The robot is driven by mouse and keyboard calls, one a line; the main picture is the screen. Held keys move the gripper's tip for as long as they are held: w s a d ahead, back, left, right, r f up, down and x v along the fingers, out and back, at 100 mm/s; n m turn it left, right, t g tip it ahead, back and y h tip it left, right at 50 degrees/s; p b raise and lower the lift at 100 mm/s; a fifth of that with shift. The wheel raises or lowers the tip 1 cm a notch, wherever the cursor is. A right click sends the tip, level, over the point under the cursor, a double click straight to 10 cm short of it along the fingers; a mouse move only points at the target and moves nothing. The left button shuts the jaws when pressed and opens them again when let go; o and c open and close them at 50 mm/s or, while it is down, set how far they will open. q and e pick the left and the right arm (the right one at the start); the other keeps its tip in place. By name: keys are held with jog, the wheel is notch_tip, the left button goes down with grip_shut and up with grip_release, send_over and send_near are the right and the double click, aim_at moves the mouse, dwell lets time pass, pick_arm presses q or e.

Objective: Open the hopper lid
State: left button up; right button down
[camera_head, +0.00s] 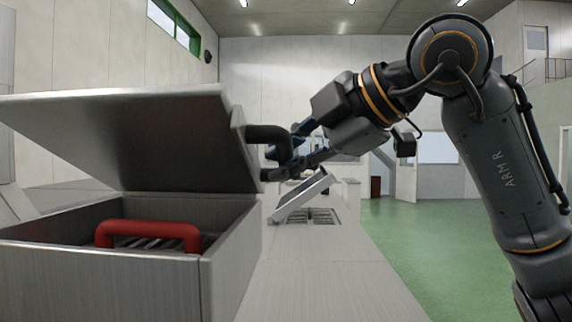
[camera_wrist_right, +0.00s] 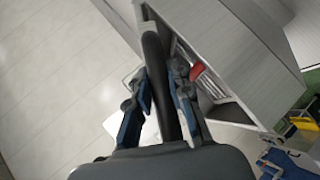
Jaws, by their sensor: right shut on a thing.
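The hopper lid (camera_head: 125,135) is grey metal and stands tilted up, partly open, above the hopper box (camera_head: 105,285). A dark handle (camera_head: 272,134) sticks out from the lid's right edge. My right gripper (camera_head: 288,158) is shut on this handle. In the right wrist view the handle (camera_wrist_right: 153,58) runs between the two blue-sided fingers (camera_wrist_right: 163,88). A red bar handle (camera_head: 150,229) sits over a slatted grate inside the hopper; its red also shows in the right wrist view (camera_wrist_right: 197,71). My left gripper is not in view.
A metal counter (camera_head: 315,285) runs along the hopper's right side. Farther back, a smaller tilted panel (camera_head: 303,194) stands by a recessed grid (camera_head: 310,217). The green floor (camera_head: 425,240) at right looks open.

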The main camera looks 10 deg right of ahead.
jog(key=shift+w+d+r+m+g+p, duration=0.1)
jog(key=shift+w+r+m+g+p, duration=0.1)
jog(key=shift+w+r+g+p, duration=0.3)
jog(key=shift+w+d+r+m+p, duration=0.1)
jog(key=shift+r+m+p, duration=0.15)
jog(key=shift+r, duration=0.45)
